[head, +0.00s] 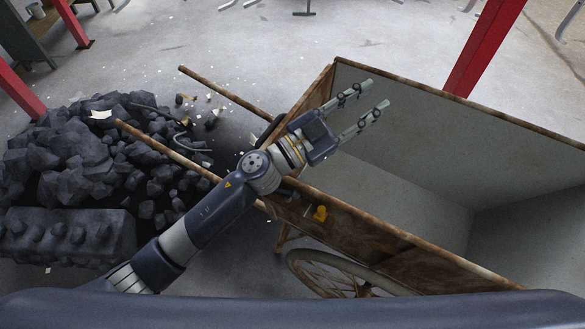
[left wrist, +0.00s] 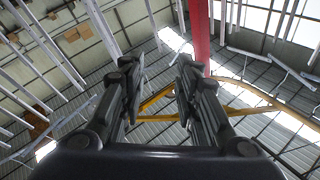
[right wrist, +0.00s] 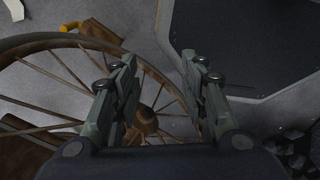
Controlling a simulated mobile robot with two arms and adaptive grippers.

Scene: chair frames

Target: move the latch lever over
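A small yellow piece (head: 320,213), which looks like the latch lever, sits on the outer side of the wooden cart (head: 400,234). In the right wrist view a yellow bent handle (right wrist: 75,27) shows at the upper left, beyond the wheel; it is probably the same piece. My left gripper (head: 378,94) is open and empty over the cart's open box, above and right of the yellow piece. Its wrist view (left wrist: 160,62) faces the roof. My right gripper (right wrist: 160,60) is open and empty, facing the spoked wheel (right wrist: 60,80); it is hidden in the head view.
The cart's wheel (head: 340,274) stands below its near side. Two wooden shafts (head: 165,148) reach out to the left. A heap of dark rocks (head: 85,150) lies left of the cart. A red post (head: 487,45) stands behind it. Grey floor at the back is mostly clear.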

